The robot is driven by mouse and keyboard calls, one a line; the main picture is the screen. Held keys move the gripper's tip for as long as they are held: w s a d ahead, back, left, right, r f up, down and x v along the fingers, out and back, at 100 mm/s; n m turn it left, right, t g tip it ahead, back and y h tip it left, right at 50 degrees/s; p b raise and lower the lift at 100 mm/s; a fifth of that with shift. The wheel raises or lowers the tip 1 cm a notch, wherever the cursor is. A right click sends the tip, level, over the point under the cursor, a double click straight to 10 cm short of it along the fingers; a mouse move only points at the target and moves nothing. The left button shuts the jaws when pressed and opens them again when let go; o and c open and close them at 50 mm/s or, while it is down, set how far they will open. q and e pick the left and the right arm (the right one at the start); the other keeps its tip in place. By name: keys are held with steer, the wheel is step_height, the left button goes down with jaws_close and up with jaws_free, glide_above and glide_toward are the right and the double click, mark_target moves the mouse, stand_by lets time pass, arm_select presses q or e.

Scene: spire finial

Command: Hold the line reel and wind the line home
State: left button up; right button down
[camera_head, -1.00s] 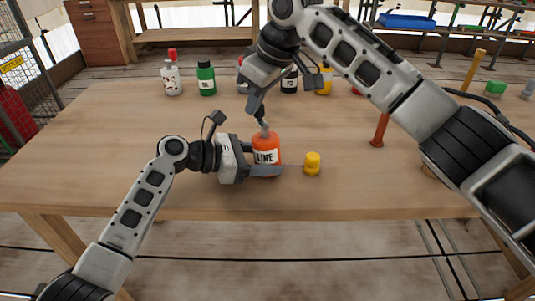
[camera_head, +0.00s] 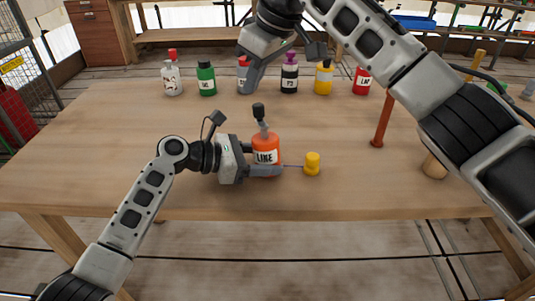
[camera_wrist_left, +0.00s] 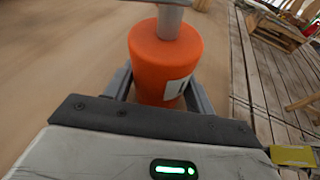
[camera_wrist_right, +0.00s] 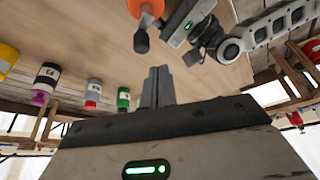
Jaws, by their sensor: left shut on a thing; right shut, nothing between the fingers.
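The orange line reel (camera_head: 266,147) stands upright near the table's front, with a grey crank and black knob (camera_head: 259,110) on top. My left gripper (camera_head: 268,170) is shut around its body; in the left wrist view the fingers (camera_wrist_left: 160,92) flank the orange reel (camera_wrist_left: 165,62). A thin line (camera_head: 293,166) runs from the reel to a small yellow cylinder (camera_head: 312,164) on its right. My right gripper (camera_head: 248,84) is shut and empty, raised above and behind the reel, clear of the crank. The right wrist view shows its closed fingers (camera_wrist_right: 157,86) and the crank knob (camera_wrist_right: 140,41).
A red-brown post (camera_head: 381,125) and a wooden cylinder (camera_head: 434,166) stand at right. The table's left part is clear.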

mark_target(255, 139)
steer(key=shift+s+a+f+m+t+h, duration=0.1)
steer(key=shift+s+f+m+t+h, duration=0.25)
steer(key=shift+f+m, duration=0.5)
steer(key=shift+s+a+f+m+t+h, duration=0.1)
steer(key=shift+s+f+m+t+h, duration=0.25)
steer(key=shift+m, duration=0.8)
steer(key=shift+s+a+f+m+t+h, duration=0.15)
steer(key=shift+s+f+m, duration=0.3)
steer(key=shift+f+m, duration=0.45)
stand_by(0.7)
step_height(255, 139, down, 3)
steer(key=shift+r, duration=0.15)
stand_by(0.5)
steer(key=shift+w+d, duration=0.1)
steer(key=shift+w, duration=0.05)
steer(key=shift+w+d, duration=0.2)
steer(key=shift+w, duration=0.35)
